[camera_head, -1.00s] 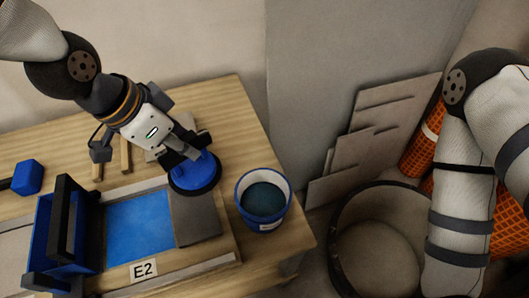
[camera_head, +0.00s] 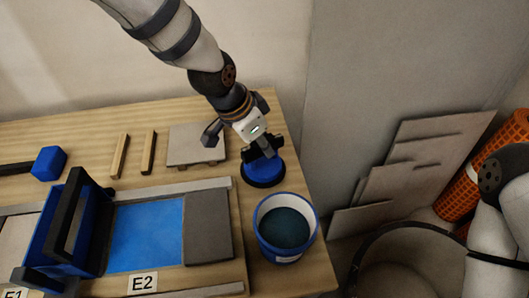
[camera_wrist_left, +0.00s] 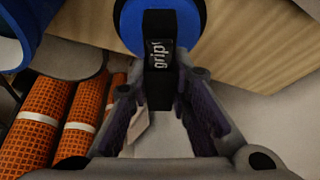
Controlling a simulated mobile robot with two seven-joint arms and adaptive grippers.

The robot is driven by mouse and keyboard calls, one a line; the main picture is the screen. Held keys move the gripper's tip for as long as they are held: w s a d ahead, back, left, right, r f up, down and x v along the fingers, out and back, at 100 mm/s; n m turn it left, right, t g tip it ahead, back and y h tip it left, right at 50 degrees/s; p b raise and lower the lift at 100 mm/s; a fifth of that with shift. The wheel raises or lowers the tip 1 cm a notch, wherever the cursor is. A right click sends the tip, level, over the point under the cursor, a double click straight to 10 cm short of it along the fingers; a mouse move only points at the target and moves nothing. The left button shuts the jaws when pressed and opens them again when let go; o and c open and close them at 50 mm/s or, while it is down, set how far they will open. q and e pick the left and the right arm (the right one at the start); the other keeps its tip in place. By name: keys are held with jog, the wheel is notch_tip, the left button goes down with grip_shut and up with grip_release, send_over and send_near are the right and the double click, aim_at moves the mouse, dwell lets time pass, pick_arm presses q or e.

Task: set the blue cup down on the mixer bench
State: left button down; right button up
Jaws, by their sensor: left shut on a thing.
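The blue cup (camera_head: 263,174) is a round blue suction disc with a dark rim and a black grip handle. It is at the back right of the wooden mixer bench (camera_head: 90,120), behind the bucket. My left gripper (camera_head: 264,150) is shut on its handle from above. In the left wrist view the handle marked "grip" (camera_wrist_left: 160,60) lies between the fingers, with the blue cup (camera_wrist_left: 195,18) beyond. I cannot tell whether the cup touches the wood. My right gripper is out of view; only part of that arm shows at the right.
A blue-and-white bucket (camera_head: 286,228) stands just in front of the cup. Left of it are a grey slab (camera_head: 208,228), a blue bed (camera_head: 146,235) labelled E2 and a blue frame. A pale tile (camera_head: 196,144) lies left of the cup. The bench's right edge is close.

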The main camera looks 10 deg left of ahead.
aim_at(264, 161)
pick_arm(q)
notch_tip(264, 161, down, 3)
jog(key=shift+w+d+f, duration=0.1)
jog(key=shift+w+f, duration=0.05)
jog(key=shift+f, duration=0.05)
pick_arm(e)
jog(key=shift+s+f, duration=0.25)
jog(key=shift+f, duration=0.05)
pick_arm(q)
jog(key=shift+f, duration=0.15)
jog(key=c, duration=1.5)
grip_release()
jog(key=p+v, duration=0.1)
jog(key=v, duration=1)
jog(key=shift+r+p, duration=0.2)
jog(key=shift+p, duration=0.2)
jog(key=shift+s+r, duration=0.2)
jog(key=shift+r, duration=0.25)
jog(key=shift+f, duration=0.1)
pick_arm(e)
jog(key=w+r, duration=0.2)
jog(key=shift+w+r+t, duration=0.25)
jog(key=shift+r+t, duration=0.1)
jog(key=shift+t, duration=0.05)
